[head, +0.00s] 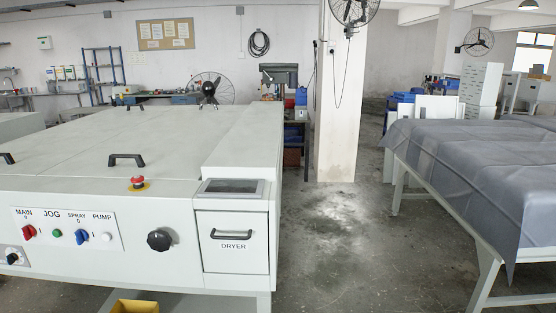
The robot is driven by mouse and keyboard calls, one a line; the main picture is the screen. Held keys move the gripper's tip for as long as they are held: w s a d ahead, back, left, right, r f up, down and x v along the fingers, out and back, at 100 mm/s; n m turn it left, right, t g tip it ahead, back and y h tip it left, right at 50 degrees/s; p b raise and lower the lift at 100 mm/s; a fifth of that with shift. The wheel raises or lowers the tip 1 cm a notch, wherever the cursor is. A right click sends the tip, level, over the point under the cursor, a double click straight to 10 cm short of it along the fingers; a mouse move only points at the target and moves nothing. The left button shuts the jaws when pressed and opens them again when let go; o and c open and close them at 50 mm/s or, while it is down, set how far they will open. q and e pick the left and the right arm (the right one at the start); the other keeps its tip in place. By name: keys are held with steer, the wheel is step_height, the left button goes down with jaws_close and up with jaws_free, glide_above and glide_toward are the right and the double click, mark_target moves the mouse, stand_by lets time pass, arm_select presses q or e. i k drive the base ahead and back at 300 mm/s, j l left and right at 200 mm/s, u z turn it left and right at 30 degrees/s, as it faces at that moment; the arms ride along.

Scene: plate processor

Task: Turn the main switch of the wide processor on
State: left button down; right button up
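The wide processor (130,270) is a large white machine filling the left and middle of the head view. Its front carries a white label panel (65,241) with MAIN, JOG, SPRAY and PUMP. The main switch (29,232) is a red rotary knob under MAIN at the panel's left end; its handle looks tilted, and I cannot tell its setting. Beside it are a green JOG button (57,233), a blue SPRAY knob (82,237) and a pale PUMP button (106,237). Neither of my grippers is in view.
A red emergency button (138,182), a black knob (159,240) and a DRYER door (232,243) are on the processor. A yellow bin (134,306) sits low in front. A grey-covered table (480,165) stands right. Bare floor (345,250) lies between.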

mark_target(29, 231)
steer(key=u, duration=1.35)
